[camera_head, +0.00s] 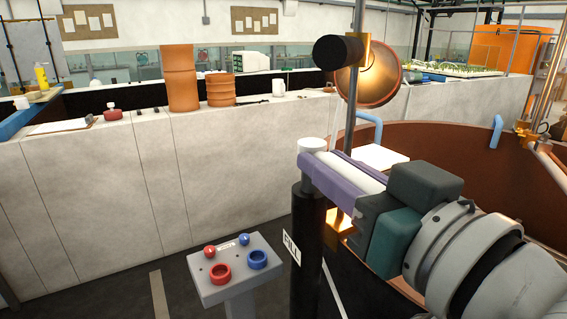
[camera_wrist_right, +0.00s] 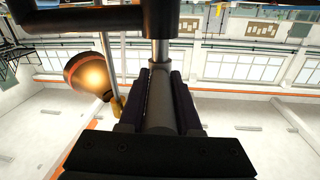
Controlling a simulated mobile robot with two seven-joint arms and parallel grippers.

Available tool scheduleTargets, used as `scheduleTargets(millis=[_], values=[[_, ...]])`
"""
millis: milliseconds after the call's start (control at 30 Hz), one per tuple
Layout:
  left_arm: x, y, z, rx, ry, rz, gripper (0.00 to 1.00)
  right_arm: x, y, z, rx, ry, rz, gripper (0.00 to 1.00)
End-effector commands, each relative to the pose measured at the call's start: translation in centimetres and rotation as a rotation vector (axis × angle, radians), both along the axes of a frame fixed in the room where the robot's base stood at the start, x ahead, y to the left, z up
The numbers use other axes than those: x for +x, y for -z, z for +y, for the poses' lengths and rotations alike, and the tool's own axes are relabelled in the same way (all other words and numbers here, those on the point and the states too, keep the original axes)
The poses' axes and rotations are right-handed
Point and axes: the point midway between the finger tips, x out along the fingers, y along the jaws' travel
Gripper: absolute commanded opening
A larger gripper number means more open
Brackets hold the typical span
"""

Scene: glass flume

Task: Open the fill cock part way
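The fill cock is a black upright post (camera_head: 307,240) with a white FILL label (camera_head: 291,248) and a pale round cap (camera_head: 312,146) on top. A pale lever bar (camera_head: 350,172) runs from the cap toward my right gripper (camera_head: 325,170). Its two purple fingers lie along either side of the bar and appear closed on it. In the right wrist view the grey bar (camera_wrist_right: 160,100) lies lengthwise between the dark fingers of the gripper (camera_wrist_right: 164,76). The bar's far end is hidden by the gripper body. My left gripper is in neither view.
A grey control box (camera_head: 237,268) with red and blue buttons stands left of the post. A copper lamp (camera_head: 368,78) hangs on a pole behind it. A brown round tank (camera_head: 450,160) lies behind my right arm. A long pale wall (camera_head: 100,205) crosses the left.

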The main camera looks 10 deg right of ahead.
Motion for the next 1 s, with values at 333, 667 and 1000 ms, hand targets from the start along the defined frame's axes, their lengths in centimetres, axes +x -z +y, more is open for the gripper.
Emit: scheduleTargets(millis=[333,667,1000], values=[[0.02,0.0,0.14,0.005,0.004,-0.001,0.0,0.0,0.0,0.01,0.0,0.0,0.0,0.0],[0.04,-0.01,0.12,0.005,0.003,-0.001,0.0,0.0,0.01,0.01,0.001,0.0,0.0,0.0],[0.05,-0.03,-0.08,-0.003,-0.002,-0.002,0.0,0.0,0.02,0.01,0.001,0.0,0.001,0.0]])
